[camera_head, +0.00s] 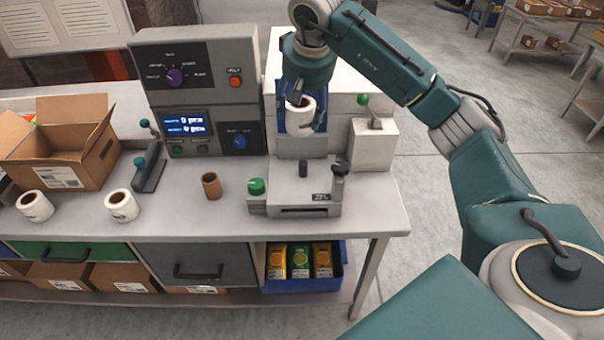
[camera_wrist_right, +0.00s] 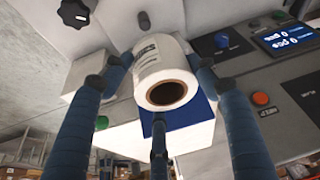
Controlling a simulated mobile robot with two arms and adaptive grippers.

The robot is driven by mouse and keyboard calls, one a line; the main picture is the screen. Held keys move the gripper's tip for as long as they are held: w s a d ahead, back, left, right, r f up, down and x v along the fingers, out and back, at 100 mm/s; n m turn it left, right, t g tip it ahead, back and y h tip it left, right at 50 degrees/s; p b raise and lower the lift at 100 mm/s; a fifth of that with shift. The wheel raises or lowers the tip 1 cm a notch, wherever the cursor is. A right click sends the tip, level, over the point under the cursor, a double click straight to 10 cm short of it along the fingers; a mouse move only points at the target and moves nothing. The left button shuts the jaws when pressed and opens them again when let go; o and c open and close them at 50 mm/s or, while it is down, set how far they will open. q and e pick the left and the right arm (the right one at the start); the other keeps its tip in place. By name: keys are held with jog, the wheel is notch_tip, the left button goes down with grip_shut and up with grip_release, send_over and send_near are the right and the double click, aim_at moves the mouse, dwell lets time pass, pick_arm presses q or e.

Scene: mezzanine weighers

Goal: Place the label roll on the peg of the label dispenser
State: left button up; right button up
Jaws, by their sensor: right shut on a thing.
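My right gripper (camera_head: 304,104) is shut on a white label roll (camera_head: 300,117) and holds it above the bench. In the right wrist view the gripper's blue fingers (camera_wrist_right: 158,72) surround the roll (camera_wrist_right: 160,58), its brown core opening toward the camera. Below it in the head view is a low grey unit with a front slot, which looks like the label dispenser (camera_head: 292,197). A short dark peg (camera_head: 303,168) stands upright and bare on its top. The roll is apart from the peg. My left gripper is not in view.
Two more label rolls, a left one (camera_head: 35,206) and a right one (camera_head: 121,205), and a brown core (camera_head: 211,186) stand on the bench (camera_head: 170,218). A black knob (camera_head: 340,168) and a green knob (camera_head: 257,186) flank the dispenser. A control panel (camera_head: 200,90) and open carton (camera_head: 62,150) stand left.

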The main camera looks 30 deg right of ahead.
aim_at(304, 161)
jog(key=r, duration=0.1)
jog(key=d+r, duration=0.1)
jog(key=shift+w+r, duration=0.3)
notch_tip(304, 161, down, 15)
jog(key=p, duration=0.3)
jog(key=shift+r+p, duration=0.1)
jog(key=shift+p, duration=0.25)
jog(key=shift+d+f+p, duration=0.1)
jog(key=shift+f+p, duration=0.55)
jog(key=shift+f, duration=1.75)
jog(key=o, duration=1.3)
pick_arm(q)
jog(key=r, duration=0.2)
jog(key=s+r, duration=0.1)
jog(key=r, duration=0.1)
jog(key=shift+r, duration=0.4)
pick_arm(e)
jog(key=shift+s+r, duration=0.1)
jog(key=shift+r, duration=0.25)
pick_arm(q)
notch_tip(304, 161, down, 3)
jog(key=b, duration=0.3)
pick_arm(e)
jog(key=v, duration=1.1)
jog(key=shift+r, duration=0.1)
